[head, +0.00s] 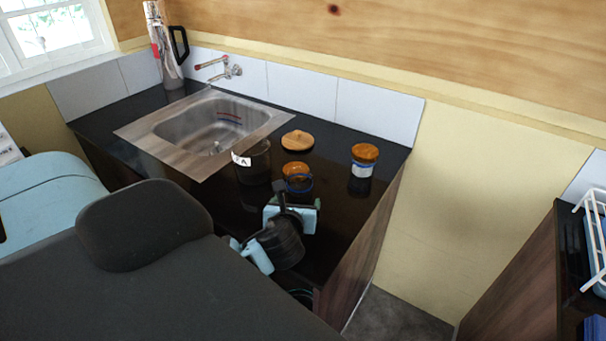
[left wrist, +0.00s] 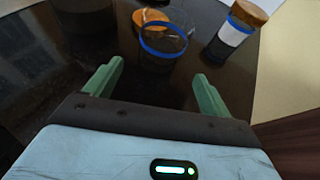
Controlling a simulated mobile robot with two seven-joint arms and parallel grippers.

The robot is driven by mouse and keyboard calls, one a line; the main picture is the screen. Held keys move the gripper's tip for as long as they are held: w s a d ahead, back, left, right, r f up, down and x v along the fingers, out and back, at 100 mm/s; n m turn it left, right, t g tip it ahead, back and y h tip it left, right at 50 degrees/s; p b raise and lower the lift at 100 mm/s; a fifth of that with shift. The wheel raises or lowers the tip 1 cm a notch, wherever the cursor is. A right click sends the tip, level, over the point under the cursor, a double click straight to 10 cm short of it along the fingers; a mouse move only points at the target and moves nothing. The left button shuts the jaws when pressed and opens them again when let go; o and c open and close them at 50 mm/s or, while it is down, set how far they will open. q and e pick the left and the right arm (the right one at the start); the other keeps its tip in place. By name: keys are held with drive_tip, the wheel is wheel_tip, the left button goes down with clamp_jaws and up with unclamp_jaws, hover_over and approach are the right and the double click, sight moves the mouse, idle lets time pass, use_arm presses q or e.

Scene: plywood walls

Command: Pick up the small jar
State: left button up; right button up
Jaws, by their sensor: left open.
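A small clear jar (head: 299,184) with a blue rim stands open on the black counter. It also shows in the left wrist view (left wrist: 164,48), ahead of the fingers. A round wooden lid (head: 295,169) lies just behind it. Another small jar (head: 360,170), with a wooden lid and a pale label, stands to the right; it shows at upper right in the left wrist view (left wrist: 229,38). I cannot tell which jar is meant. My left gripper (head: 292,203) is open and empty, close in front of the clear jar (left wrist: 159,70). My right gripper is not in view.
A larger dark jar (head: 253,166) with a white label stands left of the clear jar, with a loose wooden lid (head: 297,140) behind. A steel sink (head: 158,142) and tall flask (head: 166,50) are further left. The counter's right edge is near the lidded jar.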

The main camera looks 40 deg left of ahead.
sight(299, 195)
use_arm(q)
drive_tip(key=shift+w+a, duration=0.15)
drive_tip(key=shift+w, duration=0.1)
drive_tip(key=shift+x, duration=1.25)
drive_tip(key=shift+r+x, duration=0.15)
drive_tip(key=shift+x, duration=1.15)
drive_tip(key=shift+r+x, duration=0.15)
drive_tip(key=shift+x, duration=1.1)
drive_tip(key=shift+w+a, duration=0.1)
drive_tip(key=c, duration=1.2)
drive_tip(key=shift+o, duration=0.2)
drive_tip(key=shift+r, duration=0.1)
